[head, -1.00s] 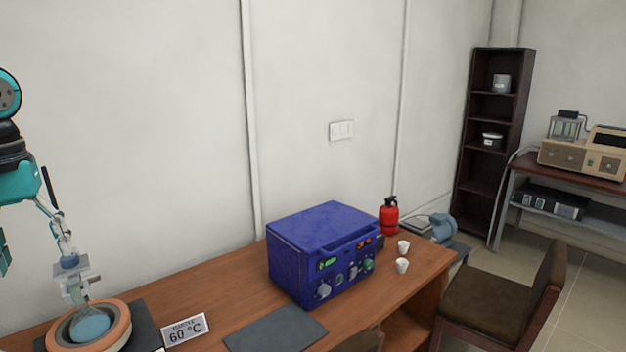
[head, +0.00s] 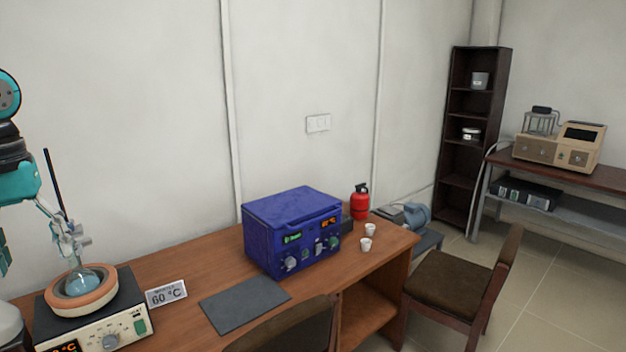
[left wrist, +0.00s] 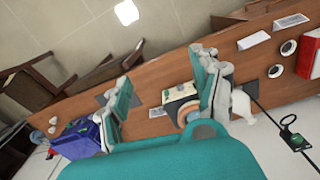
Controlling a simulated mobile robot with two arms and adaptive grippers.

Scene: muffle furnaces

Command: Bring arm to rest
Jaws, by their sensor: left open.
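My left arm (head: 18,180) enters at the left edge of the head view, teal and black. Its gripper is mostly cut off there; only a teal part shows at the edge. In the left wrist view, my left gripper (left wrist: 166,100) has its two teal and grey fingers wide apart. Nothing is held between them. The wooden bench and a heating mantle show beyond the gap, apart from the fingers. My right gripper is in neither view.
On the bench (head: 190,262), the heating mantle (head: 100,325) holds a round flask beside a "60 °C" sign (head: 166,293). A dark mat (head: 245,305), blue furnace (head: 292,232) and two white crucibles (head: 366,244) stand to the right. Chairs (head: 455,285) stand in front.

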